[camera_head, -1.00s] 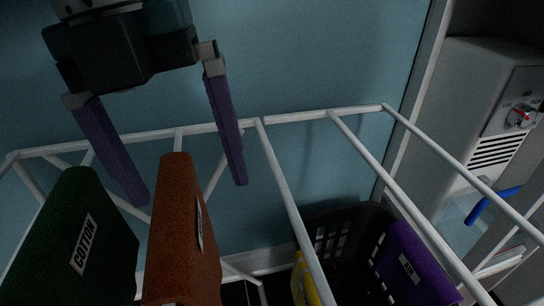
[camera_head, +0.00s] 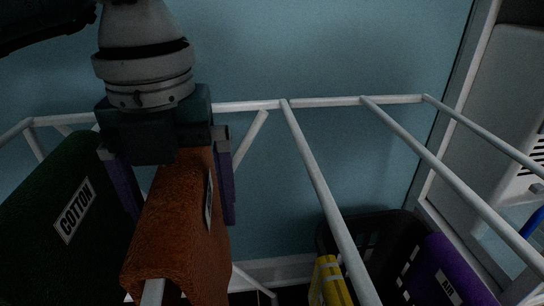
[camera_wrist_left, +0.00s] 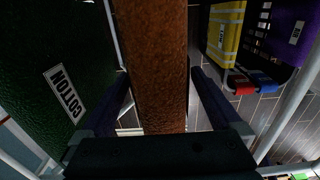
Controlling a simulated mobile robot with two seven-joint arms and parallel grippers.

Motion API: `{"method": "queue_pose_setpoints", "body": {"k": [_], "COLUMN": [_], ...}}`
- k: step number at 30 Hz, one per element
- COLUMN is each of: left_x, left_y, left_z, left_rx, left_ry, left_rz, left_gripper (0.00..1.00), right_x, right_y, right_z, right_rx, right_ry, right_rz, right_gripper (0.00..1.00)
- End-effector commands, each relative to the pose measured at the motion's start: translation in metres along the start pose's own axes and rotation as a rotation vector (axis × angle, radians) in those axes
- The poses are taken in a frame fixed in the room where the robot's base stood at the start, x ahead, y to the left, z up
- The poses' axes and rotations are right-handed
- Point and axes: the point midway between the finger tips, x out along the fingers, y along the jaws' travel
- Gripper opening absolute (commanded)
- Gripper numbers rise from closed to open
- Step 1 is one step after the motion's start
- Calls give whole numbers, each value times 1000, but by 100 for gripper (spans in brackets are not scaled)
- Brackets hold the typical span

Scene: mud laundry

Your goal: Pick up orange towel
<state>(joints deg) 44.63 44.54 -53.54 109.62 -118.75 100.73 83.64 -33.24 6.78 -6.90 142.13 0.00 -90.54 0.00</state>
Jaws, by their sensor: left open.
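The orange towel (camera_head: 180,225) hangs over a white rail of the drying rack, with a white label on its right side. My left gripper (camera_head: 183,205) is at the towel's far end, with one purple finger on each side of it. In the left wrist view the towel (camera_wrist_left: 156,65) runs between the two spread fingers (camera_wrist_left: 160,98). The left finger has a gap to the towel; the right one is close to it, and I cannot tell if it touches. My right gripper is not in view.
A dark green towel (camera_head: 55,215) labelled COTTON hangs just left. White rack rails (camera_head: 320,190) run to the right. A black basket (camera_head: 370,235), a yellow cloth (camera_head: 330,283) and a purple towel (camera_head: 445,272) are at lower right. A blue wall (camera_head: 340,50) stands behind.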

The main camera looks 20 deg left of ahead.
Motion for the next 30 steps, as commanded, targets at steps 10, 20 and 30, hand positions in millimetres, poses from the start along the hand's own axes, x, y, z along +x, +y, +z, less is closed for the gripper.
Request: {"method": "queue_pose_setpoints", "body": {"k": [10, 20, 30], "left_x": [0, 0, 0], "left_y": [0, 0, 0], "left_z": [0, 0, 0], "left_rx": [0, 0, 0], "left_ry": [0, 0, 0], "left_rz": [-1, -1, -1], "left_gripper": [81, 44, 6], "right_x": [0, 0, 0], "right_y": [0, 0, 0], "right_z": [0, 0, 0], "right_rx": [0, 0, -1], "right_ry": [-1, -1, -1], "right_rz": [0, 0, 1], "right_gripper": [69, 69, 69]}}
